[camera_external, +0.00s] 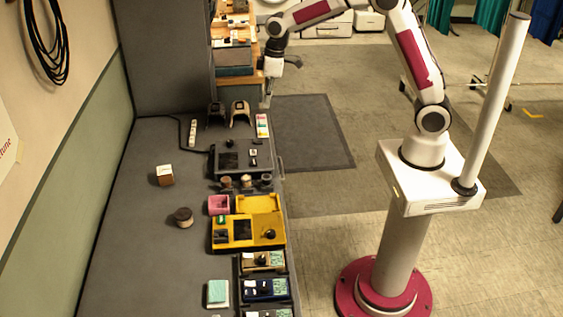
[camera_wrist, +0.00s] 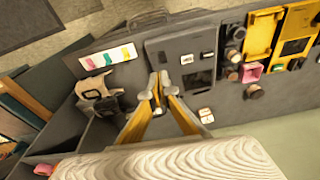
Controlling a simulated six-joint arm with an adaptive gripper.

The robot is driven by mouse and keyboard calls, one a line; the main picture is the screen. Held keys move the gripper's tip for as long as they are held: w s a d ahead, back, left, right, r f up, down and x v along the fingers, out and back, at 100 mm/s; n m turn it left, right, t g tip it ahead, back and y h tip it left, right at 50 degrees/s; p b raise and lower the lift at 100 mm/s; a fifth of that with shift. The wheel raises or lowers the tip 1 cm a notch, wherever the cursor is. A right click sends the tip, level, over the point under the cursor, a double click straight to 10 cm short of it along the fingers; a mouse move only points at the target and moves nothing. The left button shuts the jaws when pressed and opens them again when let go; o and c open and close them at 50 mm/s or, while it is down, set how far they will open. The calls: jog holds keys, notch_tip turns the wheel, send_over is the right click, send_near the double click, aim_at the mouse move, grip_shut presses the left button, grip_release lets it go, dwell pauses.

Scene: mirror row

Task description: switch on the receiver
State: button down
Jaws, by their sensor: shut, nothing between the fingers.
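No label that I can read names the receiver. A grey panel device (camera_external: 228,160) with a dark screen and small white-marked controls lies on the bench; it also shows in the wrist view (camera_wrist: 170,45). A yellow device (camera_external: 262,204) with a dark screen and a black knob lies nearer the camera, and its edge shows in the wrist view (camera_wrist: 262,32). My gripper (camera_external: 267,101) is at the far end of the bench, by its right edge. In the wrist view its fingertips (camera_wrist: 159,83) are together and empty, appearing at the grey device's edge.
A strip with coloured pads (camera_external: 262,125), a tan stand (camera_external: 240,111) and a black stand (camera_external: 216,112) are near my gripper. A white power strip (camera_external: 193,132) lies left. Small tan and blue (camera_external: 265,289) devices sit at the near end. The bench's left side is mostly clear.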

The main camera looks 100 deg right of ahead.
aim_at(253, 141)
jog(key=shift+s+a+r+t, duration=0.1)
jog(key=shift+a+t, duration=0.1)
jog(key=shift+t, duration=0.35)
jog(key=shift+s+a+r+t, duration=0.1)
jog(key=shift+a+t, duration=0.05)
jog(key=shift+t, duration=0.4)
jog(key=shift+f, duration=0.15)
jog(key=shift+s+x, duration=0.2)
jog(key=shift+x, duration=3.25)
jog(key=shift+s+x, duration=0.15)
jog(key=shift+x, duration=3.3)
jog(key=shift+f, duration=0.1)
jog(key=shift+w+a, duration=0.1)
